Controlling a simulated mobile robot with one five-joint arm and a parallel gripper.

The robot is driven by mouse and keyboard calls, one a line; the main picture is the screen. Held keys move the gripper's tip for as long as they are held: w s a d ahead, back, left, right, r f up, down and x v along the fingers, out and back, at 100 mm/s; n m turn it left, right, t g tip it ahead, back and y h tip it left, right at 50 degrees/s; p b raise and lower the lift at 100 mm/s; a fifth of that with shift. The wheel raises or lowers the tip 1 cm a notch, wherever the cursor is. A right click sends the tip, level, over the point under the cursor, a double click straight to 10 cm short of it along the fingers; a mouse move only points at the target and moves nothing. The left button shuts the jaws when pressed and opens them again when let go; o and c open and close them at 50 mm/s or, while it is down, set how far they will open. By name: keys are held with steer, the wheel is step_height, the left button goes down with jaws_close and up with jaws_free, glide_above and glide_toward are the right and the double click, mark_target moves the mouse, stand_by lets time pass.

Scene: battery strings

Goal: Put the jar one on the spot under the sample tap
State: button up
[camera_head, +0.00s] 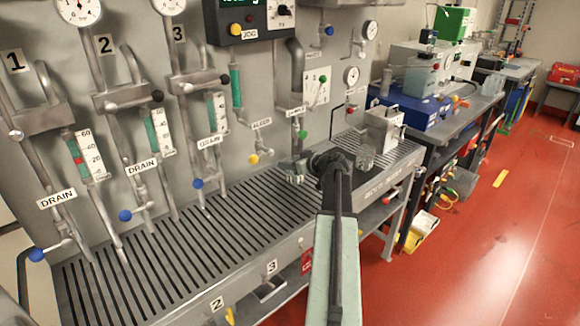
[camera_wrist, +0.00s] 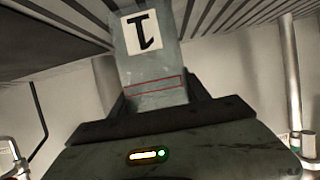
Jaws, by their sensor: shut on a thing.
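Jar one (camera_wrist: 155,70) is a clear grey jar with a black "1" on a white label, which reads upside down in the wrist view. My gripper (camera_wrist: 156,98) is shut on it, with a dark finger on each side. In the head view my gripper (camera_head: 298,168) is low over the slatted bench, in front of the sample tap (camera_head: 302,134) with its green knob. My gripper and wrist mostly hide the jar there. I cannot tell whether the jar touches the bench. The spot under the tap is not visible.
Another clear jar (camera_head: 366,158) stands right of my wrist, near a white machine (camera_head: 384,128). Valve handles and pipes, including a yellow knob (camera_head: 253,159) and a blue knob (camera_head: 198,183), hang left of my gripper. The slatted bench (camera_head: 170,258) is clear at the front left.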

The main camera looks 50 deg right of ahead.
steer(key=shift+f, duration=0.15)
steer(key=o, duration=1.4)
steer(key=shift+r, duration=0.25)
steer(key=p+v, duration=0.4)
steer(key=v, duration=0.8)
steer(key=shift+f+p, duration=0.1)
steer(key=shift+p, duration=0.2)
